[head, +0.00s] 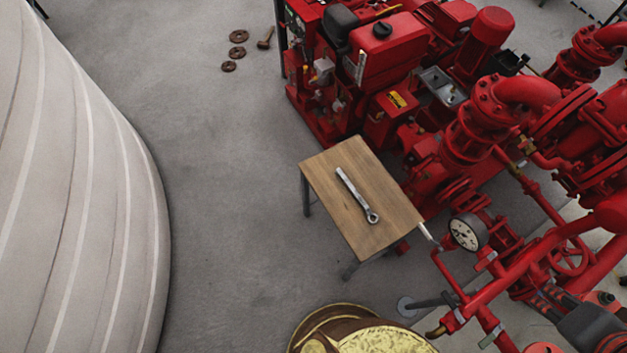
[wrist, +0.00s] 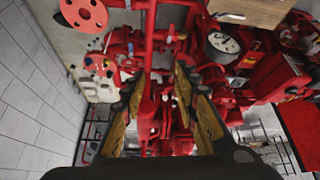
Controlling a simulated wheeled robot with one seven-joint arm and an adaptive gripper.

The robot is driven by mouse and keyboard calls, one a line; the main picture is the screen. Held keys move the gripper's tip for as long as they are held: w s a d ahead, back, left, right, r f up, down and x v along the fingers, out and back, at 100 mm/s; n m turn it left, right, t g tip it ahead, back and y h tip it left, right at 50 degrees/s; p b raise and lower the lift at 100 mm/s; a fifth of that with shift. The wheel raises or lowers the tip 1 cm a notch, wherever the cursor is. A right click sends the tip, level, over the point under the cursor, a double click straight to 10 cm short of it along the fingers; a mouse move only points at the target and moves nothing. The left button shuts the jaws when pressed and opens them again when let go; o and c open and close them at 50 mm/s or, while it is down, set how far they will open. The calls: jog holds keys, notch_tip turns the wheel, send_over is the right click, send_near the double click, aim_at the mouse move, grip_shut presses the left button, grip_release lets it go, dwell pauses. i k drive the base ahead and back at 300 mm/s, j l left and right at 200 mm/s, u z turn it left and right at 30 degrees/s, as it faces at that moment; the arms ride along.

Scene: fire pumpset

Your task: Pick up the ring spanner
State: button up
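The ring spanner (head: 357,195) is a long silver tool lying flat on a small wooden-topped table (head: 325,180) in the head view. Its ring end points to the lower right. My gripper (wrist: 158,85) shows in the wrist view with its two fingers spread apart and nothing between them. It is open and faces red pump pipework, apart from the table. Part of the wooden tabletop (wrist: 262,10) shows at the top right of the wrist view. I cannot make out the spanner for sure there.
A red pumpset (head: 390,50) with pipes and a pressure gauge (head: 466,233) stands close along the table's right side. A large pale curved wall (head: 80,180) fills the left. Grey floor (head: 230,200) between is clear.

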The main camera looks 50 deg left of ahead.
aim_at(339, 171)
jog(key=u, duration=1.65)
jog(key=i+j, duration=0.1)
jog(key=j, duration=0.2)
jog(key=i+j, duration=0.1)
jog(key=j, duration=0.2)
jog(key=i+j, duration=0.5)
jog(key=i+u, duration=0.05)
jog(key=i, duration=0.05)
